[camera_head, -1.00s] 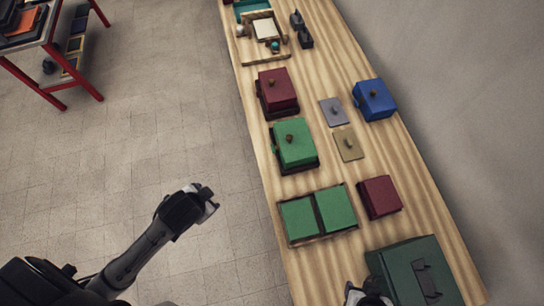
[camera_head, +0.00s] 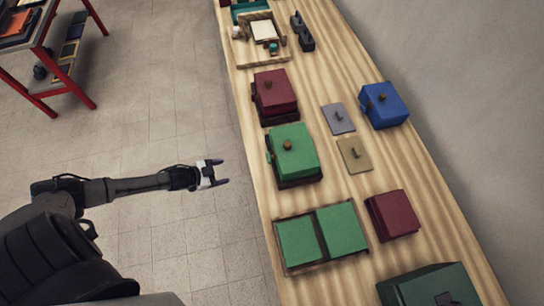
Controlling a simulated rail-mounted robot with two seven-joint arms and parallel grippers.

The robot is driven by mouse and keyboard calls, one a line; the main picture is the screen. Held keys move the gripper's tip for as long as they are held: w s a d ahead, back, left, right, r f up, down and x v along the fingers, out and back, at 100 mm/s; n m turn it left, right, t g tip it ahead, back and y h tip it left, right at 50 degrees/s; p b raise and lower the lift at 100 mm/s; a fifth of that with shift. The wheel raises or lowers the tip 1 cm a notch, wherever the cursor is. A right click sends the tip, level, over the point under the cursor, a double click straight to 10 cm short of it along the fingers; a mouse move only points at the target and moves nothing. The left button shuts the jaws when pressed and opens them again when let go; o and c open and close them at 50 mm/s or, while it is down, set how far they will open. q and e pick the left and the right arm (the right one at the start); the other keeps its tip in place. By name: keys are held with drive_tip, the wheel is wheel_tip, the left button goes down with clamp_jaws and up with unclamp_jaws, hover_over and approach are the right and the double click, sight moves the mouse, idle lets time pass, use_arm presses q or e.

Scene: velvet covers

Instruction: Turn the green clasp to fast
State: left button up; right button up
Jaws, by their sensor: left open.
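A green box (camera_head: 296,158) with a brown knob (camera_head: 287,145) on its lid sits on the wooden bench, near the left edge. An open green case (camera_head: 343,228) with two green panels lies nearer me. I cannot tell for certain which part is the green clasp. My left gripper (camera_head: 220,172) is open and empty, left of the bench over the floor, its fingers pointing right towards the green box with a clear gap. My right gripper is out of view.
On the bench (camera_head: 345,178) are a dark red box (camera_head: 274,92) with a knob, a blue box (camera_head: 385,104), grey (camera_head: 338,118) and tan (camera_head: 355,155) knobbed plates, a plain red box (camera_head: 393,214) and a dark green case (camera_head: 430,288). A red-framed table (camera_head: 48,48) stands far left.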

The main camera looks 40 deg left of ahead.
sight(269, 158)
use_arm(q)
drive_tip(key=d+r+t+h, duration=0.4)
drive_tip(key=r+h, duration=0.2)
drive_tip(key=r, duration=0.2)
drive_tip(key=x, duration=1.4)
drive_tip(key=shift+w+a, duration=0.15)
drive_tip(key=shift+a, duration=0.05)
drive_tip(key=c, duration=0.9)
